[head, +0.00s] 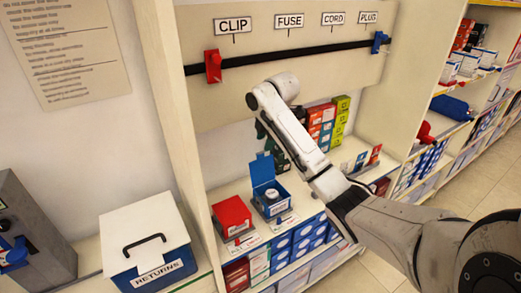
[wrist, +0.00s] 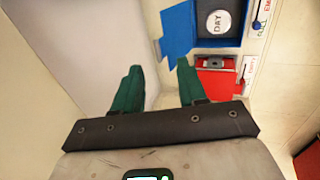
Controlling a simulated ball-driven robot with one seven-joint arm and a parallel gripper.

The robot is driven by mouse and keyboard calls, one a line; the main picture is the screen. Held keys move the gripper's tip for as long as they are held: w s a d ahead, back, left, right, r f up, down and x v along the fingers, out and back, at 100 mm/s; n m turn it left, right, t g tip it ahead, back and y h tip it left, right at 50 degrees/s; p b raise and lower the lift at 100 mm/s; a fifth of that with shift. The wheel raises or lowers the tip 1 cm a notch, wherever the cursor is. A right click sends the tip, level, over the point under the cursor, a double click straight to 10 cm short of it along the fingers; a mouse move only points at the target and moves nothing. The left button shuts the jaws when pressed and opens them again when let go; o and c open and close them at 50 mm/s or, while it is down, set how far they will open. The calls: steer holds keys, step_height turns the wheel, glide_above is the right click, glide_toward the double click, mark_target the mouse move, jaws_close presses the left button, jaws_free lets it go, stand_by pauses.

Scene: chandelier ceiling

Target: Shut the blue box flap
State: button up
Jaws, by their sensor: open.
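The blue box (head: 271,208) stands on the shelf with its blue flap (head: 262,168) raised at the back. A white round item (head: 271,194) sits inside it. In the wrist view the blue box (wrist: 203,42) is at the top right, with the flap (wrist: 176,30) spread out to its left. My gripper (wrist: 159,68) is open, with two green fingers and nothing between them. In the head view the gripper is partly hidden behind my arm, above and behind the box.
A closed red box (head: 232,214) stands just left of the blue box; it also shows in the wrist view (wrist: 215,86). Colored cartons (head: 325,122) stand to the right. A black rail (head: 270,54) with a red clip (head: 212,66) runs above. A white returns box (head: 146,240) is lower left.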

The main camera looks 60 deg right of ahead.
mark_target(261, 153)
steer(key=x, duration=0.6)
steer(key=shift+w+f+p, duration=0.1)
steer(key=shift+f+p, duration=0.2)
steer(key=shift+c, duration=0.3)
jaws_close()
